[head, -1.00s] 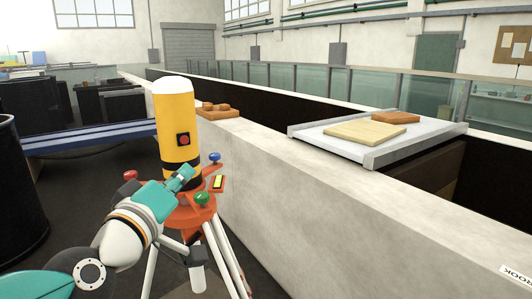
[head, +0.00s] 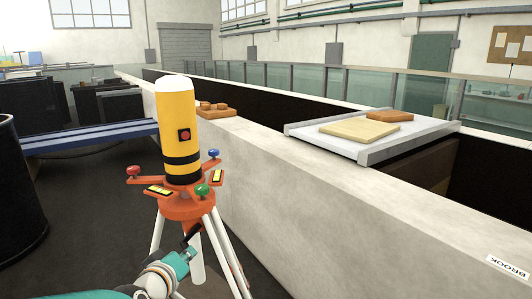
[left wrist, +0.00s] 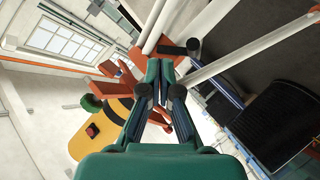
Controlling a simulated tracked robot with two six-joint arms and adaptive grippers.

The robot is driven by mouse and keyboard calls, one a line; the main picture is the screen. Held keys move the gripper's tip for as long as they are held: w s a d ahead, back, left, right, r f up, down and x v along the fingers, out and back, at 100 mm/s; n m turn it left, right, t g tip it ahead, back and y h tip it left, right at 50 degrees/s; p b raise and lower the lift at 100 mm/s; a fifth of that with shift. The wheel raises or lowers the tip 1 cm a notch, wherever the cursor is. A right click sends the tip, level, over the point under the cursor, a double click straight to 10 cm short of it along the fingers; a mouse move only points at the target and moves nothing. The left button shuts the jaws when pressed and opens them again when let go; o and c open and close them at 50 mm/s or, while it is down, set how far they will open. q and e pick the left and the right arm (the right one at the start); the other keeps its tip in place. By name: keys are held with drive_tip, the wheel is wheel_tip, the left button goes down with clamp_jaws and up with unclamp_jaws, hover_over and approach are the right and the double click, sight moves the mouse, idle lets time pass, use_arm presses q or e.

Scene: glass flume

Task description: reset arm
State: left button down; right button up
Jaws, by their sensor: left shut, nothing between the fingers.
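My left gripper (head: 193,235) is low in the head view, in front of the tripod legs and below the orange tripod head (head: 187,207). Its teal fingers also show in the left wrist view (left wrist: 160,68), shut together and empty. A yellow cylindrical instrument (head: 176,125) with a white top and black bands stands upright on the tripod head. Around it are a red knob (head: 133,170), a blue knob (head: 214,153) and a green knob (head: 202,190). In the left wrist view, orange tripod parts show behind the fingers; I cannot tell whether they touch. My right gripper is out of sight.
A long pale flume wall (head: 330,195) runs along the right of the tripod. A grey tray (head: 305,135) with a light board (head: 360,130) rests across the flume. A black drum (head: 15,190) stands at left. Dark floor is open between drum and tripod.

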use_arm(q)
drive_tip(key=s+f+m+g, duration=0.1)
drive_tip(key=s+f+g, duration=0.25)
drive_tip(key=f, duration=0.65)
drive_tip(key=s+f+g, duration=0.2)
drive_tip(key=s+f, duration=0.2)
drive_tip(key=f, duration=0.7)
drive_tip(key=s+f+m+g, duration=0.15)
drive_tip(key=s+f, duration=0.25)
drive_tip(key=f, duration=0.6)
drive_tip(key=s+d+f+m+g, duration=0.1)
drive_tip(key=s+f+g, duration=0.1)
drive_tip(key=s, duration=0.4)
drive_tip(key=s+d+f+m+g+h, duration=0.1)
drive_tip(key=s+d+f+g, duration=0.1)
drive_tip(key=s+f, duration=0.2)
drive_tip(key=s+d+f+m+g+h, duration=0.1)
drive_tip(key=s+f, duration=0.3)
drive_tip(key=s, duration=0.4)
drive_tip(key=shift+s+d+g, duration=0.3)
drive_tip(key=shift+d+g, duration=0.2)
drive_tip(key=shift+d, duration=0.25)
